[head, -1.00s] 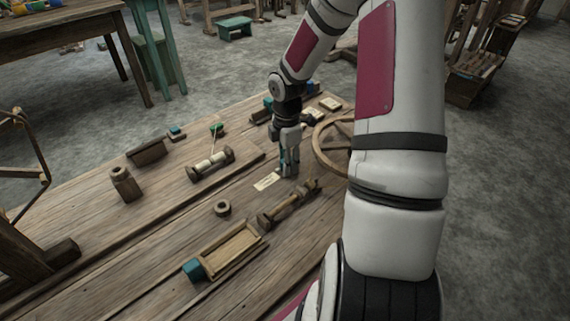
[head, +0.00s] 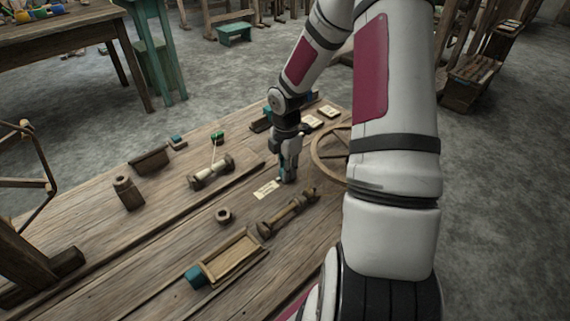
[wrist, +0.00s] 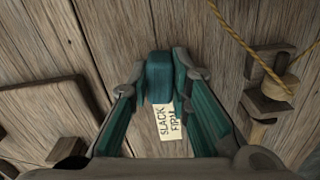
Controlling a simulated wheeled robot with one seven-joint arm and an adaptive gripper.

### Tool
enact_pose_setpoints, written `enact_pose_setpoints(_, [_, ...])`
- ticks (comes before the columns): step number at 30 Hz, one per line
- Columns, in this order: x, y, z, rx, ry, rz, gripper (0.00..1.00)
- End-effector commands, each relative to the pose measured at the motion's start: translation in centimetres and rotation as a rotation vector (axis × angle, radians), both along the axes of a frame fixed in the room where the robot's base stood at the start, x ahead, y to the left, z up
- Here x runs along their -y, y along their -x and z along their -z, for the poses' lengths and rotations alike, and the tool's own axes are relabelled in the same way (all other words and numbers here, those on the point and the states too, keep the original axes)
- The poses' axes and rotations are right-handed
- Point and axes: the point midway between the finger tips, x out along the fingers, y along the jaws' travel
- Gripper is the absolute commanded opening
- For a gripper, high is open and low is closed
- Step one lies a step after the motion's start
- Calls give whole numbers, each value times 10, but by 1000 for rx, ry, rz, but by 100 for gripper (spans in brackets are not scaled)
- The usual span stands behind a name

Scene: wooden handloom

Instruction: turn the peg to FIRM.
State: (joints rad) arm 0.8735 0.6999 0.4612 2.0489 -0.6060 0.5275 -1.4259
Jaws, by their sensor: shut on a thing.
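A teal peg (wrist: 158,78) stands up from the wooden bench top in the wrist view. My gripper (wrist: 160,66) has its two teal-padded fingers on either side of it, shut on it. A small pale label (wrist: 171,120) lies just beside the peg, with the words SLACK and FIRM; it also shows in the head view (head: 265,189). In the head view my gripper (head: 287,177) points down at the bench next to the label, and its fingers largely hide the peg. I cannot tell which word the peg points to.
A wooden spool on a roller (head: 287,211) lies in front of my gripper, and a wooden wheel (head: 319,155) stands to its right. A corded roller (head: 211,172), a small ring (head: 223,215) and a shallow tray (head: 234,257) lie on the bench (head: 150,245). A taut cord (wrist: 245,48) shows at right.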

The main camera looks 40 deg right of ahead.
Motion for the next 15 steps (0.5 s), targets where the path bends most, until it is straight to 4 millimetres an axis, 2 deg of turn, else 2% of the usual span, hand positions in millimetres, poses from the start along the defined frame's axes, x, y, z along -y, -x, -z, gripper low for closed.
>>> enact_pose_setpoints(15, [-1,1,-2,-2,-2,-391,3])
